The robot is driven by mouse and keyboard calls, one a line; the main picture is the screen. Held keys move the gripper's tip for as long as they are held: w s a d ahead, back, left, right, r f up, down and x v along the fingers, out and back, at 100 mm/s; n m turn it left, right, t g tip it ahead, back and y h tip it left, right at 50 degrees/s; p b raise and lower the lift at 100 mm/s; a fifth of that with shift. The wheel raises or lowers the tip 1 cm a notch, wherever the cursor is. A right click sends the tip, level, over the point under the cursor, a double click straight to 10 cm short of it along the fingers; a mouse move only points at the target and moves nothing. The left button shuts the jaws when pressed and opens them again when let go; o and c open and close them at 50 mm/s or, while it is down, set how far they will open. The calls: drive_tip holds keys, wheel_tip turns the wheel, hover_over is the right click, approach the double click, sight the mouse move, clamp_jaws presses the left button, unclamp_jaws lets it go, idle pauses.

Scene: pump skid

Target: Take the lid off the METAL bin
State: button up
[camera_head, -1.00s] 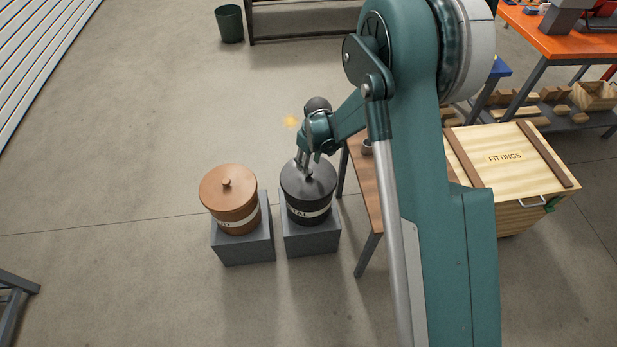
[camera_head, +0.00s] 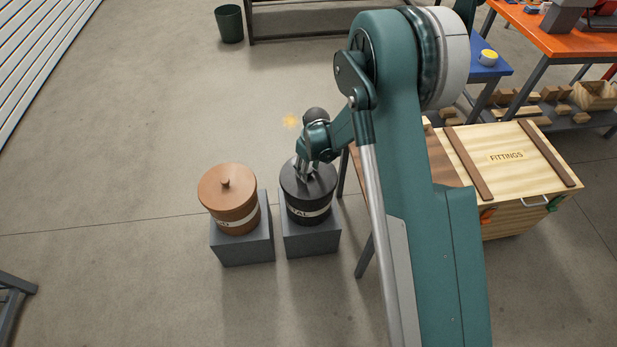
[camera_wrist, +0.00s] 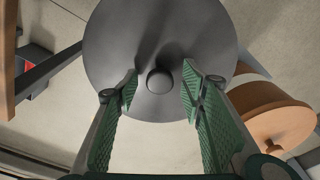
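The METAL bin (camera_head: 309,211) is dark grey with a white label band and stands on a grey block. Its dark round lid (camera_head: 318,186) is on it; the lid also fills the upper middle of the wrist view (camera_wrist: 120,40). The lid's round knob (camera_wrist: 159,80) shows in the wrist view between and just beyond my fingertips. My gripper (camera_head: 304,178) is over the lid, fingers pointing down. In the wrist view its green fingers (camera_wrist: 158,92) are spread wide, with gaps to the knob on both sides. In the head view the gripper hides the knob.
A brown bin with a knobbed lid (camera_head: 227,185) stands on its own block (camera_head: 243,248) close to the left. A wooden FITTINGS crate (camera_head: 510,160) is at right, with a brown table partly hidden by my arm. Floor in front and left is clear.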

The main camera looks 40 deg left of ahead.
sight(309, 170)
drive_tip(key=shift+f, duration=0.35)
idle(0.3)
drive_tip(key=c, duration=1.1)
drive_tip(key=shift+r+p, duration=1.1)
drive_tip(key=shift+r, duration=3.95)
